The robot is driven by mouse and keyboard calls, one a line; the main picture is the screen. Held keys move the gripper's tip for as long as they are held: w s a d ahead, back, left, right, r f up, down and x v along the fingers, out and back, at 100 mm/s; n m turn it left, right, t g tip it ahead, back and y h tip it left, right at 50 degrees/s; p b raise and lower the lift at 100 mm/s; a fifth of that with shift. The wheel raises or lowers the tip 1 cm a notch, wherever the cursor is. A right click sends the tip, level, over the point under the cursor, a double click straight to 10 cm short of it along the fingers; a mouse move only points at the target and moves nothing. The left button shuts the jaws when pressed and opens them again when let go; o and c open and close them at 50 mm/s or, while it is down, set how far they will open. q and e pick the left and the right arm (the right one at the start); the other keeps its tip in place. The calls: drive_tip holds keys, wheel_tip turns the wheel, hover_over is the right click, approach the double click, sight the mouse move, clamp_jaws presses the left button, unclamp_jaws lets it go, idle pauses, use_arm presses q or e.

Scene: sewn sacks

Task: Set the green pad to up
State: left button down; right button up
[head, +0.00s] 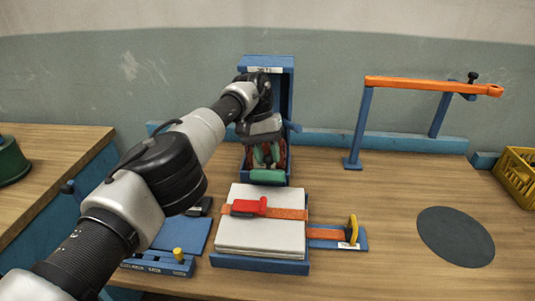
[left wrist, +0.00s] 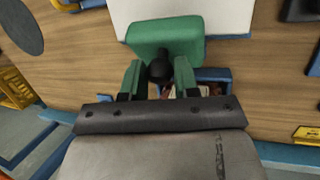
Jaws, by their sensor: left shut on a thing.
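The green pad (head: 268,176) shows at the foot of the tall blue housing (head: 281,62), just behind the white stack. In the left wrist view the green pad (left wrist: 165,30) is a block with a black knob (left wrist: 160,70) on its near side. My left gripper (head: 266,156) reaches down in front of the housing, just above the pad. In the left wrist view its fingers (left wrist: 159,78) stand on both sides of the knob, shut on it. The finger contact is partly hidden in the head view. My right gripper is not in view.
A white stack (head: 260,234) with an orange strap and red buckle (head: 249,206) lies on a blue base in front. An orange bar (head: 420,86) on blue posts stands right. A dark disc (head: 455,236) and yellow crate (head: 516,178) are farther right. Wood between them is bare.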

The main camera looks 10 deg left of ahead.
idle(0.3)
use_arm(q)
drive_tip(key=c, duration=0.8)
unclamp_jaws()
drive_tip(key=shift+c, duration=0.2)
